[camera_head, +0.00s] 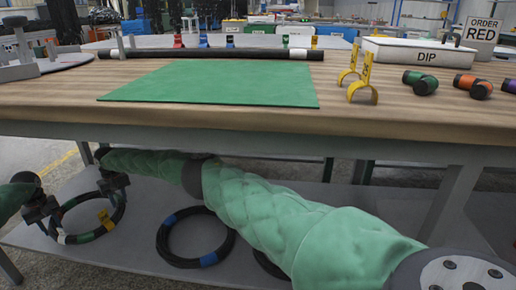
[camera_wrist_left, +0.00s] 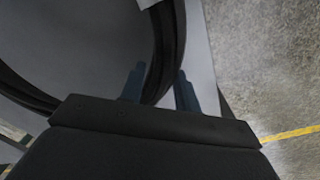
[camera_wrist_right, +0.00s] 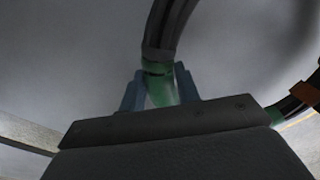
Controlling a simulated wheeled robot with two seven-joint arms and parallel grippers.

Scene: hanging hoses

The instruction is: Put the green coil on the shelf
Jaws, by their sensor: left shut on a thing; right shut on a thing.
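The green coil (camera_head: 108,222) is a black hose ring with green bands and a yellow tag. It is at the lower shelf (camera_head: 140,225) under the table, at the left. I cannot tell whether it touches the shelf. My left gripper (camera_head: 45,212) is shut on the coil's left side; in the left wrist view (camera_wrist_left: 158,85) black hose passes between the fingers. My right gripper (camera_head: 114,185) is shut on the coil's upper right side; in the right wrist view (camera_wrist_right: 160,85) a green band is between the fingers. The gripper bodies hide parts of the ring.
A blue-banded coil (camera_head: 229,240) lies on the shelf to the right. Another dark coil (camera_head: 266,264) is mostly hidden by my right arm. The tabletop (camera_head: 400,112) above carries a green mat (camera_head: 215,85), a DIP tray (camera_head: 420,54) and yellow hooks (camera_head: 362,92).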

